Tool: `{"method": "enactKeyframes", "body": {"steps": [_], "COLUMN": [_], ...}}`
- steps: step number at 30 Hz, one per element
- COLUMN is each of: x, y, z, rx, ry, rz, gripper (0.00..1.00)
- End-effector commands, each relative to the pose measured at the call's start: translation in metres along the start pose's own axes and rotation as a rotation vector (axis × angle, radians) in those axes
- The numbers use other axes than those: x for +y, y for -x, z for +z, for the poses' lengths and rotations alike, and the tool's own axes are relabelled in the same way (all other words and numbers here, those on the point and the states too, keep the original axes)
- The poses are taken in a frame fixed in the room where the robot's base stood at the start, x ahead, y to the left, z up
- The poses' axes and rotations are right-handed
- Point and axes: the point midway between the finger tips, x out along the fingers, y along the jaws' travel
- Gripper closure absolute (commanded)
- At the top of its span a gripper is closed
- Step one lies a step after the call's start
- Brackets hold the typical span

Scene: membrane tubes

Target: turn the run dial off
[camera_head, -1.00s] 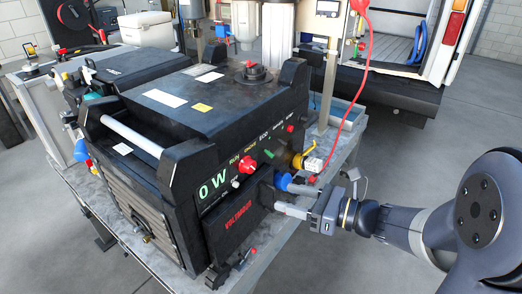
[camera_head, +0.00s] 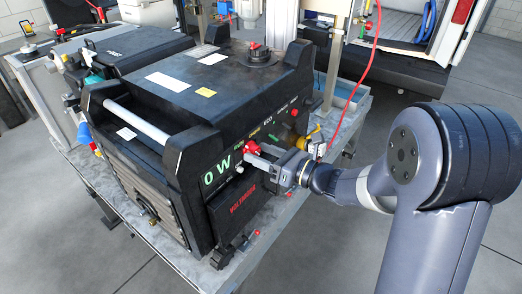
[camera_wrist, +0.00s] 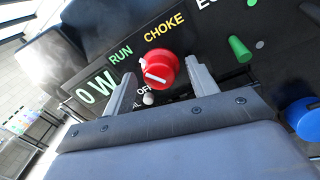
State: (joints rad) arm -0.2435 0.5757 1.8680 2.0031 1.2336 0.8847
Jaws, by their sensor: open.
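The run dial is a red round knob (camera_wrist: 158,68) with a white pointer bar, on the black front panel of the generator (camera_head: 190,125). In the wrist view it sits between my two open fingers, below the green RUN and yellow CHOKE labels; part of a white OFF label shows at its lower left. My gripper (camera_wrist: 160,85) is open, with one finger on each side of the dial; I cannot tell whether either finger touches it. In the head view my gripper (camera_head: 262,158) is at the panel, partly covering the area right of the red dial (camera_head: 251,148).
A green knob (camera_wrist: 240,48) and a blue cap (camera_wrist: 304,118) stick out right of the dial. The display reads 0 W (camera_head: 216,172). A red cable (camera_head: 365,85) hangs at the right. The generator stands on a metal bench (camera_head: 185,262).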

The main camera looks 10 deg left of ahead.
Motion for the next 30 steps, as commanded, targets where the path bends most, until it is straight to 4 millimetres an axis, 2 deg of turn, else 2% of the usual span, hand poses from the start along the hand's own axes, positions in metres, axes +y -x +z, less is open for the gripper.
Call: {"method": "enactKeyframes", "body": {"steps": [10, 24, 30], "x": [-0.0001, 0.0007, 0.001], "y": [-0.0045, -0.0043, -0.0044], "z": [-0.0003, -0.0004, -0.0012], "rx": [0.001, 0.001, 0.002], "ry": [0.001, 0.001, 0.012], "rz": [-0.001, 0.002, 0.003], "gripper": [0.45, 0.83, 0.84]}}
